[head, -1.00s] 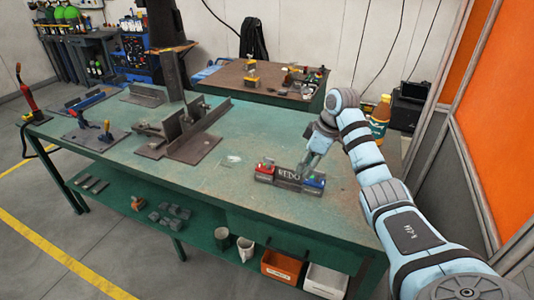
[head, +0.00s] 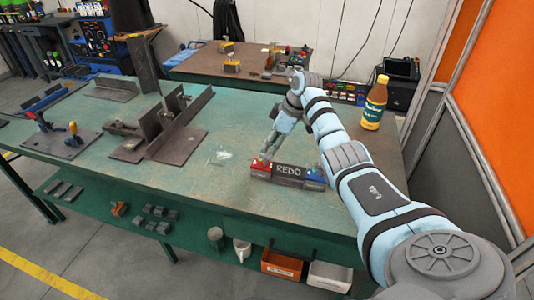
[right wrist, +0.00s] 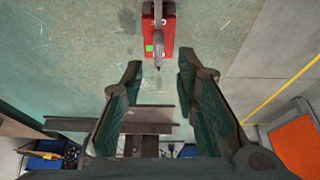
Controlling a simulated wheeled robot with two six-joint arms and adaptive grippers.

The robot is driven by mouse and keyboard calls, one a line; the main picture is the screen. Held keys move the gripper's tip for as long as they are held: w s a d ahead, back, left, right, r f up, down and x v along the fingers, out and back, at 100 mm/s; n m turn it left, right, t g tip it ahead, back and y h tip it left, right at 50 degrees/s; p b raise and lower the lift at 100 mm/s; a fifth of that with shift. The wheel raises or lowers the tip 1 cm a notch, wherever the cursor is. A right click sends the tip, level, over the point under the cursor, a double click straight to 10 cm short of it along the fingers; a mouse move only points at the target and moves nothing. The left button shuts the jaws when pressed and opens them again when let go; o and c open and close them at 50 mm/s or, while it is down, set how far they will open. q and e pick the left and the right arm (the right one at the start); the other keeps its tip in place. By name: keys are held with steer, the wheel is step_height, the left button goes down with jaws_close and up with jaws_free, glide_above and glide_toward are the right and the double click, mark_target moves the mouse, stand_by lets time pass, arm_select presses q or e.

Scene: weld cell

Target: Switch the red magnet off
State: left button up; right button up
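The red magnet (head: 261,168) sits on the green table at the left end of a dark block marked REDO (head: 289,171). A blue magnet (head: 315,176) is at the block's right end. My right gripper (head: 267,153) points down at the red magnet, with its fingertips close by; contact cannot be told. A grey lever-like part (right wrist: 158,35) and a green patch (right wrist: 149,48) show on the magnet. My left gripper is out of view.
A brown bottle with a yellow cap (head: 374,103) stands behind my right arm. A dark angled fixture (head: 165,130) and a plate with clamps (head: 60,138) stand to the left. The table between fixture and magnets is mostly clear.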

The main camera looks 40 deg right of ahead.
mark_target(265, 159)
steer(key=x, duration=0.4)
steer(key=shift+w+d+r+b, duration=0.1)
steer(key=shift+w+b, duration=0.05)
steer(key=shift+b, duration=0.2)
steer(key=shift+w+f, duration=0.1)
steer(key=shift+f, duration=0.15)
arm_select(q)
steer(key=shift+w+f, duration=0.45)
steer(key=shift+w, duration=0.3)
arm_select(e)
steer(key=shift+r, duration=0.1)
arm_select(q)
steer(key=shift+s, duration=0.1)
arm_select(e)
steer(key=shift+c, duration=0.4)
jaws_close()
